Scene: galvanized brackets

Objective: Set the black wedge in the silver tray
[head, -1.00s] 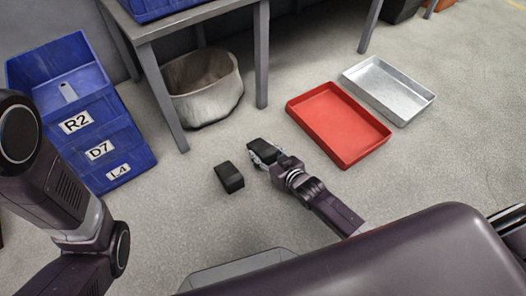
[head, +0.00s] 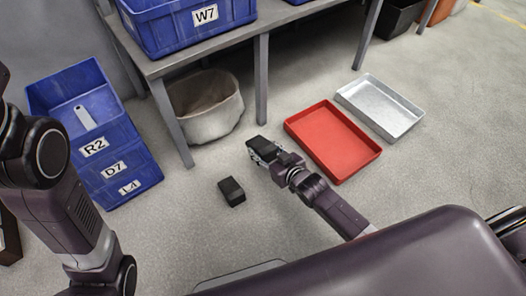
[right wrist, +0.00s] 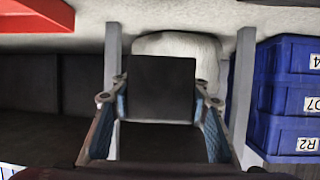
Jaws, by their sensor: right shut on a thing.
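My right gripper (head: 264,152) is shut on a black wedge (head: 262,144), which also fills the space between the fingers in the right wrist view (right wrist: 160,88). It seems to be held above the floor, left of the trays; its exact height is hard to tell. The silver tray (head: 381,107) lies on the floor at the right, beyond the red tray, and its inside looks empty. A second dark block (head: 232,191) stands on the floor below and left of the gripper. My left arm shows at the left edge, but its gripper is out of view.
An empty red tray (head: 333,141) lies between my right gripper and the silver tray. A grey table (head: 262,80) with a blue bin (head: 180,25) on it stands behind, with a pale round bin (head: 206,105) under it. Blue stacked bins (head: 95,135) stand at left.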

